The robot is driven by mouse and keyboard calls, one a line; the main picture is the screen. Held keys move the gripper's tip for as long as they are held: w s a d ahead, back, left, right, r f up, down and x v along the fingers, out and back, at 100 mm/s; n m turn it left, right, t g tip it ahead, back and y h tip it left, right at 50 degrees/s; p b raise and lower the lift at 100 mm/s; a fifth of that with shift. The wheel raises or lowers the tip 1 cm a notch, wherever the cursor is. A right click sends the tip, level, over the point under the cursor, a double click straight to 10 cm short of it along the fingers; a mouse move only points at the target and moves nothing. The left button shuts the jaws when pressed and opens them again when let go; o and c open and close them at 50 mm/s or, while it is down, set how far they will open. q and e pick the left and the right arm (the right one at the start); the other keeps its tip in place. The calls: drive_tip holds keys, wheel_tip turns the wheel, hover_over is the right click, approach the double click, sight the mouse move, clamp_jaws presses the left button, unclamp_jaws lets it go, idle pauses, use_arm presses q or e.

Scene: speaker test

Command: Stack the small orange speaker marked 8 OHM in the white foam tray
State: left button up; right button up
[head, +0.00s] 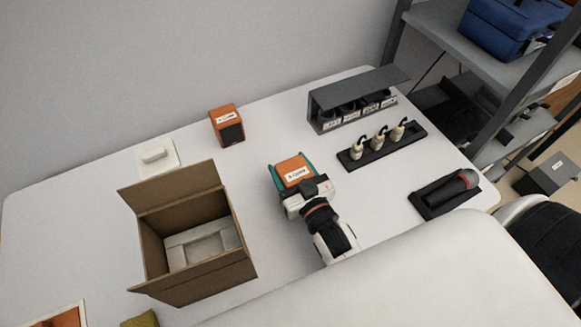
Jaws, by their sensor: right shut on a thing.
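My right gripper (293,172) is shut on an orange speaker (291,164), with teal fingers on both sides of it. A white label faces up on this speaker, but its print is too small to read. The gripper is right of the cardboard box. The white foam tray (176,259) lies inside the open cardboard box (152,250), and its recess looks empty. Another orange speaker (227,113) with a dark front and a white label stands at the back of the table. I cannot read its label either. My left gripper is not in view.
A grey open-fronted rack (356,88) holds several labelled dark items. A black strip (384,146) carries three pale parts. A dark cylinder with a red band (448,190) lies in a black holder at right. A white block (154,155) sits behind the box. The box flaps stand open.

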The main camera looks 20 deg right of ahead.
drive_tip(key=shift+f, duration=0.1)
drive_tip(key=o, duration=1.4)
